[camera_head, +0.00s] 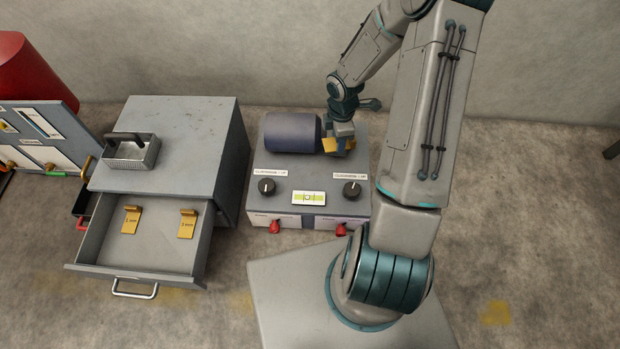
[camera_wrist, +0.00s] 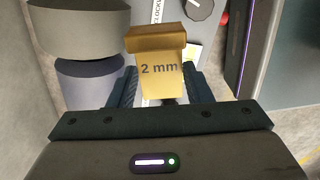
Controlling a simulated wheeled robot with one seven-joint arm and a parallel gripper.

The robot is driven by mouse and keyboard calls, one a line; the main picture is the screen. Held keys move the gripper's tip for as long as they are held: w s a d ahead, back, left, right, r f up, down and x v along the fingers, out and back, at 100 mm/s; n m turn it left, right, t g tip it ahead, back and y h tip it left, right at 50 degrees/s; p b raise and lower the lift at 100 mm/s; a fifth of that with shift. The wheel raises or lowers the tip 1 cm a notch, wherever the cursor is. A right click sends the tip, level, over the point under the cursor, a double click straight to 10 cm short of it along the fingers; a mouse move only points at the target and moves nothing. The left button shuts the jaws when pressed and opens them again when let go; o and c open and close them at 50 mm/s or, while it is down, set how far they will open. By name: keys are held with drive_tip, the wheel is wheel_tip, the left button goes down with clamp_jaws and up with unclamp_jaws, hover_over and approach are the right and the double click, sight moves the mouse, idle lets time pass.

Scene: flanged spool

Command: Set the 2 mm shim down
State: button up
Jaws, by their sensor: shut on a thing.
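The 2 mm shim (camera_wrist: 160,68) is a yellow-gold plate with a bent lip and "2 mm" marked on its face. My gripper (camera_wrist: 161,86) is shut on it, with a dark finger on each side in the wrist view. In the head view the shim (camera_head: 330,145) shows at my gripper (camera_head: 341,143), above the grey control box (camera_head: 275,208) and beside the right end of the dark spool (camera_head: 291,133). The spool (camera_wrist: 90,80) also shows at the left of the wrist view. I cannot tell whether the shim touches the box.
The box carries two black knobs, a level (camera_head: 309,198) and red taps. To the left, an open drawer (camera_head: 146,257) holds two other yellow shims (camera_head: 131,219) (camera_head: 187,224) with bare floor between them.

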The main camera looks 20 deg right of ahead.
drive_tip(key=s+f+n+b, duration=0.1)
drive_tip(key=s+f+n, duration=0.6)
drive_tip(key=f+n, duration=0.3)
drive_tip(key=b, duration=0.4)
hover_over(310, 178)
drive_tip(key=shift+n, duration=0.4)
wheel_tip(310, 178, down, 6)
drive_tip(key=shift+f, duration=0.1)
drive_tip(key=shift+f+b, duration=1.1)
drive_tip(key=shift+f, duration=0.75)
drive_tip(key=shift+f, duration=0.2)
drive_tip(key=o, duration=1.1)
drive_tip(key=shift+r, duration=0.15)
